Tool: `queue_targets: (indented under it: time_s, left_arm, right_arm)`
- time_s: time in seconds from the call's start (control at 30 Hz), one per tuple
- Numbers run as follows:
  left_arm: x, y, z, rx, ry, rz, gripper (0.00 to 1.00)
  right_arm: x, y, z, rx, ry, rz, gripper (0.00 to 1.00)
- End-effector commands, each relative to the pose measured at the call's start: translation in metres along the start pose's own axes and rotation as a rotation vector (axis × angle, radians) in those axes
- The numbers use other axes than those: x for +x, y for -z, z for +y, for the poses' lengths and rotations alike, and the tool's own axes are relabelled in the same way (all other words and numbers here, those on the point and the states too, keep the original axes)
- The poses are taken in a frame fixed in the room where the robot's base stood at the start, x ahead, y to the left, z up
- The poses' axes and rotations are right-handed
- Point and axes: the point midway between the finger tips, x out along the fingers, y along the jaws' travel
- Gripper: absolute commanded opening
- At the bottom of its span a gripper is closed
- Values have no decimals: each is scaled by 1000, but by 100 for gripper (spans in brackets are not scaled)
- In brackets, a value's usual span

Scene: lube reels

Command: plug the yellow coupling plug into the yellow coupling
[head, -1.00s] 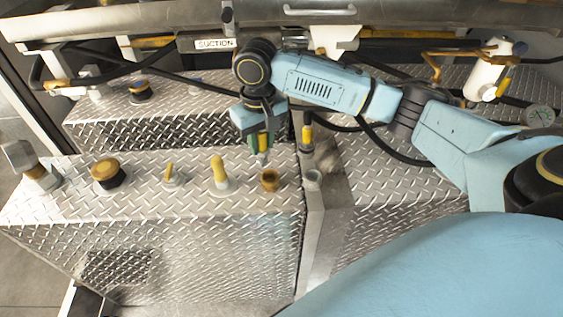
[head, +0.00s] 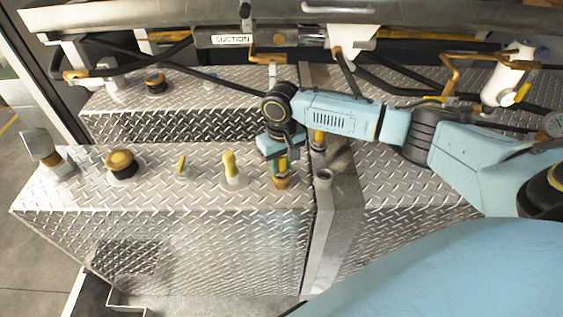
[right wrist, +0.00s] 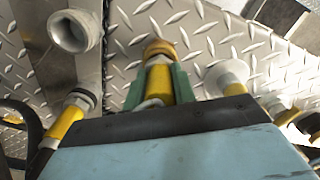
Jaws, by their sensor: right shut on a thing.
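The yellow coupling (head: 281,183) stands on the diamond-plate top of the front box, near its right end. My right gripper (head: 277,164) points down over it, shut on the yellow coupling plug. In the right wrist view the yellow plug (right wrist: 157,84) sits between the green fingers (right wrist: 158,88). Its metal tip meets the yellow coupling's rim (right wrist: 160,48) there, roughly in line. How deep the tip sits cannot be told. My left gripper is not in view.
A grey open socket (head: 323,177) stands just right of the coupling, with a yellow-handled piece (head: 319,139) behind it. A yellow handle on a white base (head: 230,167) stands to the left. Further left are a small yellow lever (head: 182,166) and a yellow-black cap (head: 122,164).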

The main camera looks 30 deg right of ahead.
Motion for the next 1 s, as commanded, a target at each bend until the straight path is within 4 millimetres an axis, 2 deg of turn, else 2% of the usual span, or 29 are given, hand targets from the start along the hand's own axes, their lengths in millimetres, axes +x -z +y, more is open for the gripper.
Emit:
queue_targets:
  time_s: [0.17, 0.2, 0.37, 0.63, 0.73, 0.87, 1.0]
  left_arm:
    - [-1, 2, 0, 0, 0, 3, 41]
    - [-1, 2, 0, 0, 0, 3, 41]
    - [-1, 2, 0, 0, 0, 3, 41]
    - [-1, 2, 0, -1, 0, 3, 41]
    - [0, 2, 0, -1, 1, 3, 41]
    - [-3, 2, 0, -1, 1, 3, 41]
    - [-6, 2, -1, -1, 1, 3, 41]
  right_arm:
    - [2, 0, 0, 1, 1, 0, 0]
    - [2, 0, 0, 1, 0, 0, 29]
    - [2, 0, 0, 1, 0, 0, 48]
    - [1, 0, 0, 1, 0, 1, 48]
    - [-5, 0, 0, 1, 0, 1, 48]
    - [-26, 1, 0, 2, 1, 3, 48]
    - [-58, 1, 0, 0, 1, 5, 48]
